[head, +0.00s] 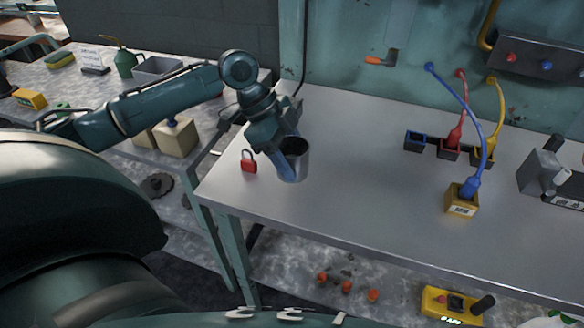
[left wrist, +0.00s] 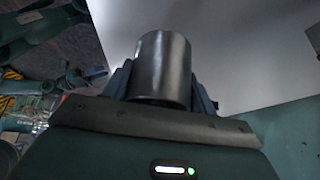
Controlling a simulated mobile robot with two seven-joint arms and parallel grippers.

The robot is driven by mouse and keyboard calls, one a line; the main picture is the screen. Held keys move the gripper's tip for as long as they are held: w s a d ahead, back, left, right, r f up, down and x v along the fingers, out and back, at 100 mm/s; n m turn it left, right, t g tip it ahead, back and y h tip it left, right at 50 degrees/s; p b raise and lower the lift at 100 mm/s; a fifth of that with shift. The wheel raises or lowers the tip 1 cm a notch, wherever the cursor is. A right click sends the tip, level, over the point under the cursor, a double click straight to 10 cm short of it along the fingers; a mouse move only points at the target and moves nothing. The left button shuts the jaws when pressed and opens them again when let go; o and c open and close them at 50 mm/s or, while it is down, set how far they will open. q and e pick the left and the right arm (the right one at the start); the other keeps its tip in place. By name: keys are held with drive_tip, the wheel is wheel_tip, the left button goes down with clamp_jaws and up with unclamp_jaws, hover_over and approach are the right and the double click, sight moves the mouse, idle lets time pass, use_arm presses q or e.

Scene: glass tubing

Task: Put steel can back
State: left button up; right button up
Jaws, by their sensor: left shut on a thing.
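The steel can (head: 295,160) is a dark-mouthed grey metal cylinder, seen in the head view near the left end of the steel workbench (head: 350,225). My left gripper (head: 290,158) is shut on it, with its fingers at the can's sides. In the left wrist view the can (left wrist: 163,68) stands up between the fingers of my left gripper (left wrist: 165,85). I cannot tell whether the can touches the bench top. My right gripper is in neither view.
A red padlock (head: 249,161) stands just left of the can. Blue, red and yellow cables rise near black sockets (head: 449,149) and a yellow box (head: 461,200) on the right. A grey device (head: 543,172) sits at the right edge. The bench's middle is clear.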

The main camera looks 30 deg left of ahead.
use_arm(q)
wheel_tip(320, 180, down, 3)
drive_tip(key=shift+f, duration=0.2)
drive_tip(key=o, duration=1.1)
drive_tip(key=shift+o, duration=0.2)
drive_tip(key=v, duration=1.2)
